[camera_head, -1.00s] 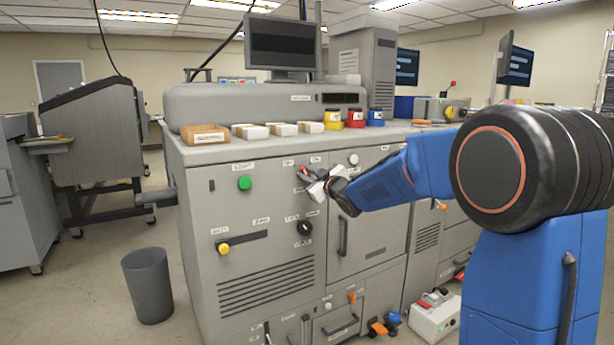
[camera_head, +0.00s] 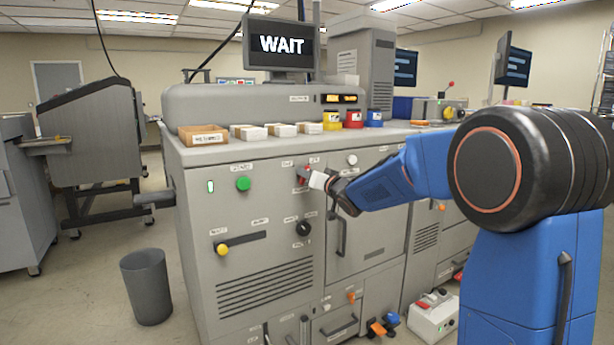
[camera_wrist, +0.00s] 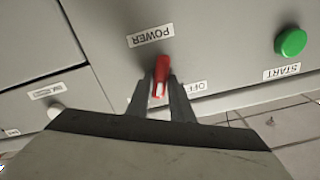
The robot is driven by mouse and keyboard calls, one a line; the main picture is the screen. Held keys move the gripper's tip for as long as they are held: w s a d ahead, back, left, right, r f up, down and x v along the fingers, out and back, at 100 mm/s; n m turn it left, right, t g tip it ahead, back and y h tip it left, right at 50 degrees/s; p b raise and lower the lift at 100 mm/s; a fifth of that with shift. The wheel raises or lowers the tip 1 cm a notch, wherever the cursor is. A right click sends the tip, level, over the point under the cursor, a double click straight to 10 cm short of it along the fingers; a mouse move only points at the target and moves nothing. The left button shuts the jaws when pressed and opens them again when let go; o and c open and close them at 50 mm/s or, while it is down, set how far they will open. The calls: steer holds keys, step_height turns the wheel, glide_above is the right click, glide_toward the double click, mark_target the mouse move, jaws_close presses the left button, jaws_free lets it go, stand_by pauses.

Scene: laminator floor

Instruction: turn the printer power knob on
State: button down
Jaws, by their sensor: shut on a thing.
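My gripper (camera_wrist: 161,92) is shut on the red knob, one finger on each side. In the head view the knob (camera_head: 304,174) is partly hidden by my gripper (camera_head: 314,180).
A green START button (camera_head: 243,184) is left of the knob. A black knob (camera_head: 304,228) and a yellow-knobbed slider (camera_head: 223,249) are lower on the panel. A door handle (camera_head: 341,237) is right of them. A grey bin (camera_head: 146,287) stands on the floor at left.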

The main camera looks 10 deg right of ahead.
steer(key=shift+d+f+m, duration=0.1)
steer(key=shift+m, duration=2.1)
steer(key=c, duration=1.6)
jaws_free()
steer(key=v, duration=1.7)
steer(key=shift+s, duration=0.15)
steer(key=shift+d, duration=0.1)
